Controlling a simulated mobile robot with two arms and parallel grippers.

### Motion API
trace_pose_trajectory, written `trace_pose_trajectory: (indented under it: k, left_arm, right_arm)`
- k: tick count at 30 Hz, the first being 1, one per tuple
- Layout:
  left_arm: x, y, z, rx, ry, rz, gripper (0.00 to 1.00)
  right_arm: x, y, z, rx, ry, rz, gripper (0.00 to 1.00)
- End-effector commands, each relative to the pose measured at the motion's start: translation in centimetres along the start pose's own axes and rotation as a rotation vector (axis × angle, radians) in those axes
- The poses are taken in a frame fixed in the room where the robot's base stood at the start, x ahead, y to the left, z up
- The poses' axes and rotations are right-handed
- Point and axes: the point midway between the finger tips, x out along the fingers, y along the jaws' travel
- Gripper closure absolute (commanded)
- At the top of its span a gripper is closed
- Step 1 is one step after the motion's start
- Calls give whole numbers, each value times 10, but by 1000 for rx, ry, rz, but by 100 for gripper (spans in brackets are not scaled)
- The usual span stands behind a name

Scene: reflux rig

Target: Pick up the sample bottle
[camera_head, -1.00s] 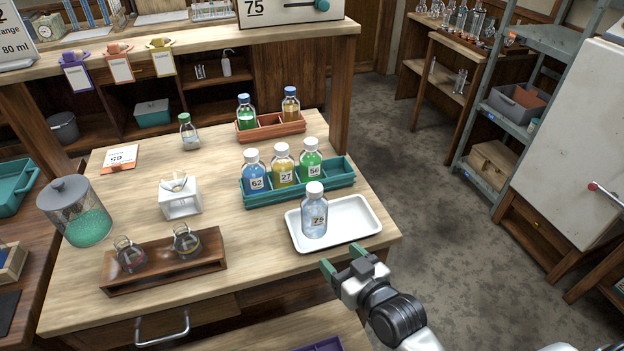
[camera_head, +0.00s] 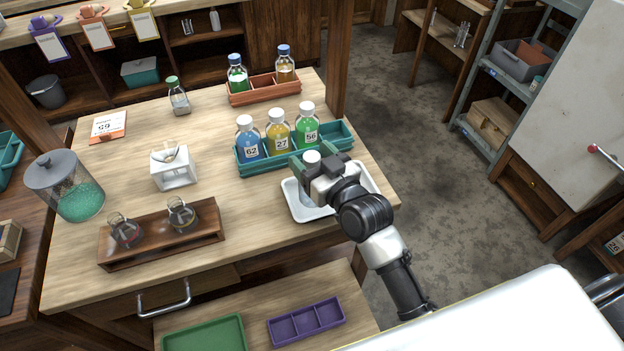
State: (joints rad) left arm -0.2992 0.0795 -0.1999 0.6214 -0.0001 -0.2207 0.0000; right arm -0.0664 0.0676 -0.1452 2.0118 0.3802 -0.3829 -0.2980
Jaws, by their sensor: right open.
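A clear bottle (camera_head: 312,157) with a white cap stands on the white tray (camera_head: 296,207) at the right front of the table. Its cap shows between the fingers of my right gripper (camera_head: 313,164), while most of its body and its label are hidden behind the gripper. My right gripper is open around the bottle's top; I cannot tell whether a finger touches it. A teal rack (camera_head: 262,168) just behind holds a blue bottle (camera_head: 248,147), a yellow bottle (camera_head: 278,141) and a green bottle (camera_head: 307,134). My left gripper is not in view.
A red-brown rack (camera_head: 245,97) with two bottles stands at the back. The table's centre is clear.

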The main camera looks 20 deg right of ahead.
Motion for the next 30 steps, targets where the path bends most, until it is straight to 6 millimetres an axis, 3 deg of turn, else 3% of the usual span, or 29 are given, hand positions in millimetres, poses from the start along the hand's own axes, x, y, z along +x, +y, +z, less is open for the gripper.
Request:
trace_pose_trajectory:
  k: [4,12,25,30]
  left_arm:
    - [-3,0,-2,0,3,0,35]
    - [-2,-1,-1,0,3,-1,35]
    - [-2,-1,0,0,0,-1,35]
    - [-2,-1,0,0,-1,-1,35]
  right_arm:
    - [17,0,-1,1,2,-1,34]
    - [19,0,0,1,1,-1,35]
    - [18,0,0,0,1,-1,100]
    - [18,0,0,0,2,0,100]
